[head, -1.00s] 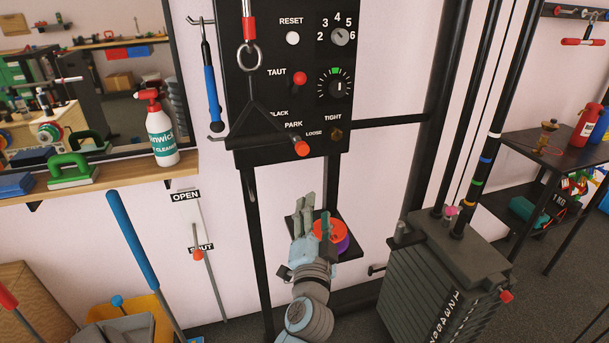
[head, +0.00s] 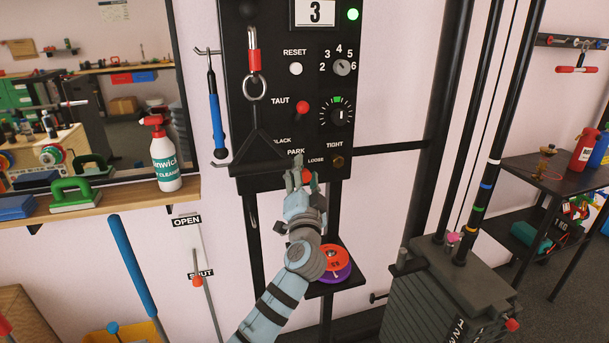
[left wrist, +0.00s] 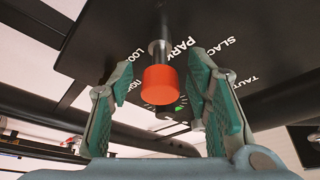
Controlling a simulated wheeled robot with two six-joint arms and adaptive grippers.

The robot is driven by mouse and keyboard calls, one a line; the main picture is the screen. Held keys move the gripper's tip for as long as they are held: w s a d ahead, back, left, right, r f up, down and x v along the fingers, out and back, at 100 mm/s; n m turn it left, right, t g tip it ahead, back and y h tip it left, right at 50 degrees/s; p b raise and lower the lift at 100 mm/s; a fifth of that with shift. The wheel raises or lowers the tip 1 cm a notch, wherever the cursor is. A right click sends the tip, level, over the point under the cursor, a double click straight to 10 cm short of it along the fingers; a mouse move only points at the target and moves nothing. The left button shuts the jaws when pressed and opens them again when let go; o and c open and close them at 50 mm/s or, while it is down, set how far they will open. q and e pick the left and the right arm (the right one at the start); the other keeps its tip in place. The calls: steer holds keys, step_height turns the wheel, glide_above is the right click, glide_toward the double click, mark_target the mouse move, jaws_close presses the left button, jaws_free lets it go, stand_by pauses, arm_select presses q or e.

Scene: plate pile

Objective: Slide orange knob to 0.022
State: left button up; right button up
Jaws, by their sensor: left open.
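An orange knob (head: 307,176) sits on the black panel (head: 275,130), just below the word PARK. It also shows in the left wrist view (left wrist: 160,84), on a short metal shaft that comes out of the panel. My left gripper (head: 302,177) is raised to this knob. Its two green-padded fingers stand open on either side of it (left wrist: 165,95), with a gap on each side. A second orange knob (head: 197,281) is on the OPEN/SHUT slot on the wall, near SHUT. My right gripper is not in view.
A red TAUT knob (head: 302,107), a RESET button (head: 295,69) and dials are higher on the panel. A triangular black handle (head: 258,145) hangs just left of my gripper. Red and purple plates (head: 333,262) lie on a small shelf below. A weight stack (head: 450,285) stands right.

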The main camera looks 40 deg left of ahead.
arm_select(q)
jaws_close()
steer(key=shift+w+a+f+b, duration=0.1)
steer(key=shift+w+a+b, duration=0.45)
steer(key=shift+a+b, duration=0.25)
steer(key=shift+w+a, duration=0.15)
steer(key=shift+a, duration=0.05)
steer(key=shift+d+r, duration=0.1)
steer(key=shift+r, duration=0.1)
jaws_free()
steer(key=shift+f, duration=0.15)
steer(key=v, duration=1.1)
steer(key=shift+s+d, duration=0.15)
steer(key=shift+s, duration=0.25)
